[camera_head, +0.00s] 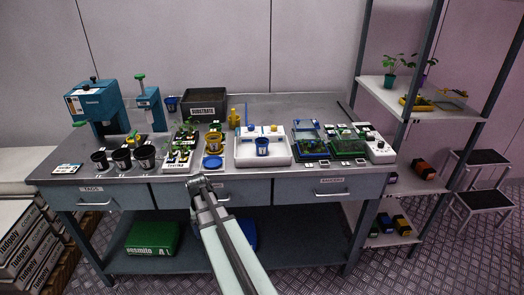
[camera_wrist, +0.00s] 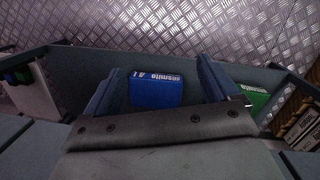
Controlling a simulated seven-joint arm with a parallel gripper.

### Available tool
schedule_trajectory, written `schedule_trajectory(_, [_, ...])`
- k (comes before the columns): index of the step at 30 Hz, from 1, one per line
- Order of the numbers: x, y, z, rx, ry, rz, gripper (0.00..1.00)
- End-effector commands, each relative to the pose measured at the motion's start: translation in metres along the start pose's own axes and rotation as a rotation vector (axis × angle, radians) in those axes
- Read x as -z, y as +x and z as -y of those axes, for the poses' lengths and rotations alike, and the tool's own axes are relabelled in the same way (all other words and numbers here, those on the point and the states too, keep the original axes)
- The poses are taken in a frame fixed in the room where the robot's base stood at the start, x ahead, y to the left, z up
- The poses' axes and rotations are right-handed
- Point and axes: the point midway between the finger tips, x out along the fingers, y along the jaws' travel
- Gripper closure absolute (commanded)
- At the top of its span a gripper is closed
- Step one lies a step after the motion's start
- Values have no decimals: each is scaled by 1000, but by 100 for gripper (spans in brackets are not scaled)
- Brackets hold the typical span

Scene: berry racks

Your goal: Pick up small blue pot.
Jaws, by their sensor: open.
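A small blue pot (camera_head: 262,147) with a white label stands upright in the white tray (camera_head: 243,157) on the workbench. Another small dark blue pot (camera_head: 171,104) is at the back left, beside the teal press. My gripper (camera_head: 197,183) is in front of the bench's front edge, left of and nearer than the tray, apart from both blue pots. In the wrist view its two fingers stand wide apart with nothing held between them (camera_wrist: 157,72). Neither blue pot shows in the wrist view.
Black pots (camera_head: 121,158), a yellow pot (camera_head: 214,143) and seedling racks (camera_head: 178,157) crowd the bench's left side. A blue bag (camera_wrist: 154,92) lies below, beyond my fingers. A shelf rack (camera_head: 424,112) stands at right.

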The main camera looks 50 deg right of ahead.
Motion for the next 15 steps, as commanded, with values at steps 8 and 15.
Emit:
schedule_trajectory(8, [32,-90,-50,8,105,-82,12])
schedule_trajectory(15, [45,-167,-95,13,193,-147,12])
